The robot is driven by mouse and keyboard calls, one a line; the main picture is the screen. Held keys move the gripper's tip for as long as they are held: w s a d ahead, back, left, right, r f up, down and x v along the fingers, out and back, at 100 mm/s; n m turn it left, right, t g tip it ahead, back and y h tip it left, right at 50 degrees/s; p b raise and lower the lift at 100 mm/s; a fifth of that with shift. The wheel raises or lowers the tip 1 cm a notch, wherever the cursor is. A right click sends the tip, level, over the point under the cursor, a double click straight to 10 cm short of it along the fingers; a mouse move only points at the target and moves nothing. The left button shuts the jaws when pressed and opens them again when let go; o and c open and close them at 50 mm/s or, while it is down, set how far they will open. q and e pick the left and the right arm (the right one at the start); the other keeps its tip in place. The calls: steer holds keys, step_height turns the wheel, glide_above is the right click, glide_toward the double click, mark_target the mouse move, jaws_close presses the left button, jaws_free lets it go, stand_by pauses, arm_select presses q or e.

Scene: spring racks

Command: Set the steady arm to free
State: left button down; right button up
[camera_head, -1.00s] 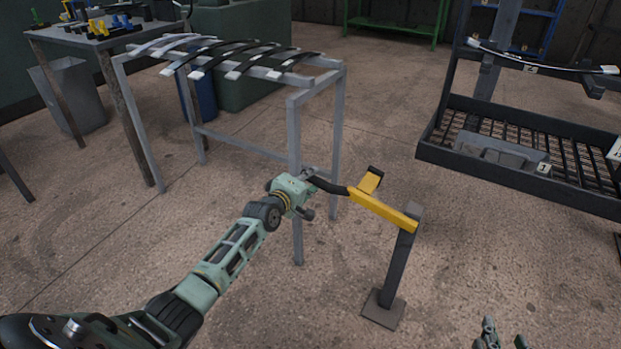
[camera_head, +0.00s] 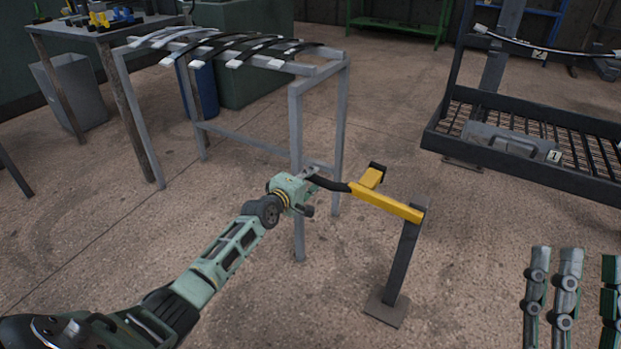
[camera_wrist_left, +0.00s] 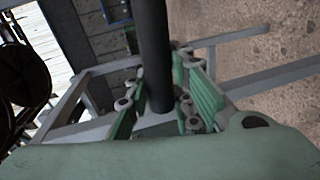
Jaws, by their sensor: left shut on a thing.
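The steady arm (camera_head: 388,202) is a yellow bar with a short yellow branch and a black handle. It sits on top of a dark post with a square foot on the floor. Its black handle reaches left to my left gripper (camera_head: 308,177). In the left wrist view the green fingers of my left gripper (camera_wrist_left: 160,100) are shut around the dark handle (camera_wrist_left: 154,50). My right gripper (camera_head: 565,300) shows at the lower right, with its fingers pointing up and apart from each other. Nothing shows between them.
A grey metal rack (camera_head: 297,110) with several black and white leaf strips on top stands just behind the handle. A dark rack (camera_head: 520,165) with a mesh tray, marked 1 and 2, stands at the right. A table (camera_head: 110,30) stands at the back left. Floor around the post is clear.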

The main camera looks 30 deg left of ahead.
arm_select(q)
steer(key=shift+s+d+f, duration=0.1)
steer(key=shift+s+f, duration=0.05)
steer(key=shift+f, duration=0.35)
steer(key=c, duration=1.5)
jaws_free()
steer(key=shift+c, duration=0.2)
steer(key=shift+r, duration=0.1)
steer(key=shift+r, duration=0.1)
steer(key=s+r, duration=0.2)
steer(key=s, duration=0.9)
steer(key=shift+s+a, duration=0.2)
steer(key=shift+s, duration=0.15)
steer(key=shift+r, duration=0.1)
